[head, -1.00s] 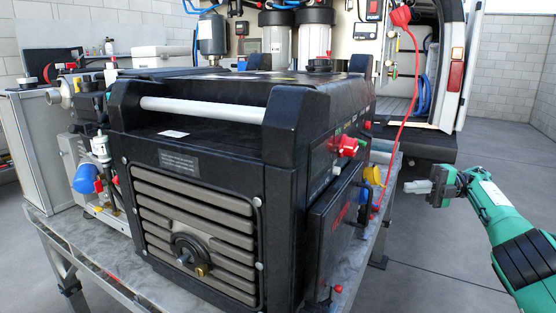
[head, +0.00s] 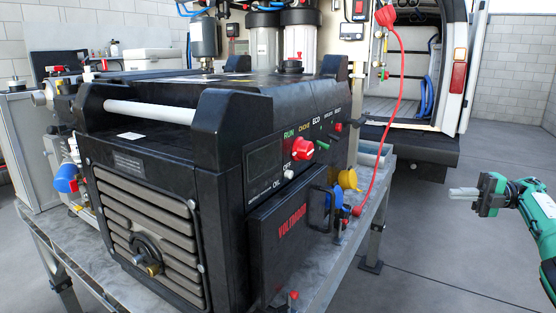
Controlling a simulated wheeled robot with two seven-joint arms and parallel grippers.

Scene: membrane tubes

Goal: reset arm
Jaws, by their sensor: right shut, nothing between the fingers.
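My right gripper (head: 464,194) is at the right side of the head view, at the end of my green and black arm. Its pale fingers point left and are shut with nothing between them. It hangs in free air to the right of the table and the generator, touching nothing. My left gripper is not in view.
A large black generator (head: 225,165) with a red knob stands on a grey metal table (head: 318,262). A white van (head: 455,80) stands open behind. The floor between table and right arm is clear.

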